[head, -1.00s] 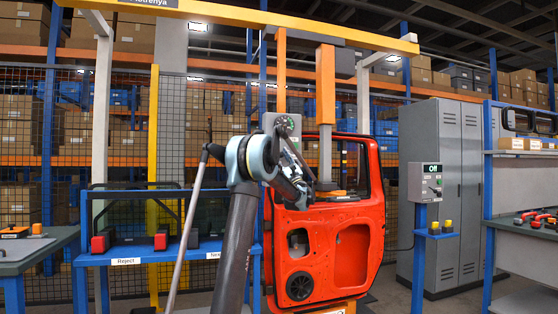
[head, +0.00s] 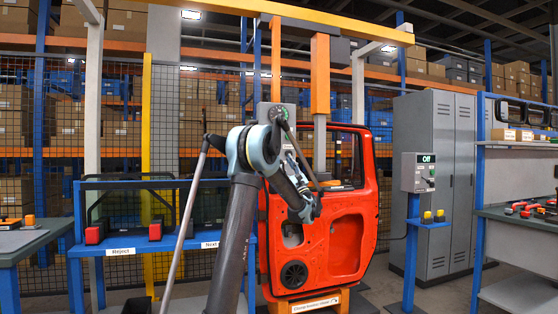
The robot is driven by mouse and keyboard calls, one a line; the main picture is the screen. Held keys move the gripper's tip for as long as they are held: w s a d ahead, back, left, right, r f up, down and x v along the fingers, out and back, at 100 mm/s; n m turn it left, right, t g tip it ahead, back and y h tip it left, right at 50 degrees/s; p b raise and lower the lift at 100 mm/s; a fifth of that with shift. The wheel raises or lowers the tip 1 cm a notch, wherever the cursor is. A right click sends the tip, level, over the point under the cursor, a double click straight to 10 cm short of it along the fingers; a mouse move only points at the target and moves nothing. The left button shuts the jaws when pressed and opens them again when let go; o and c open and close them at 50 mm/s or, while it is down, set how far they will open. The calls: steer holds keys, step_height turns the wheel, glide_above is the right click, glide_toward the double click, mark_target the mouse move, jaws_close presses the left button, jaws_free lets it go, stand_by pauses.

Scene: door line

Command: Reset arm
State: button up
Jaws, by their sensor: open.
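My arm rises from the bottom middle of the head view and bends at a grey and light-blue joint. My gripper (head: 314,208) is at the end of the arm, in front of the upper left part of the red car door (head: 345,252). It looks small and dark against the door, and whether it touches the door cannot be told. Nothing shows held in it. The door stands upright on an orange stand (head: 308,304), below an orange vertical column (head: 320,75).
Left is a blue rack (head: 180,244) labelled "Reject" and "Next", with red-ended parts on it. Right stands a control box (head: 418,172) reading "Off", on a blue post before grey cabinets (head: 437,180). Workbenches flank both sides. Floor shows between door and cabinets.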

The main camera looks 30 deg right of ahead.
steer(key=shift+s+f, duration=0.4)
steer(key=shift+f, duration=0.05)
steer(key=shift+w+a, duration=0.1)
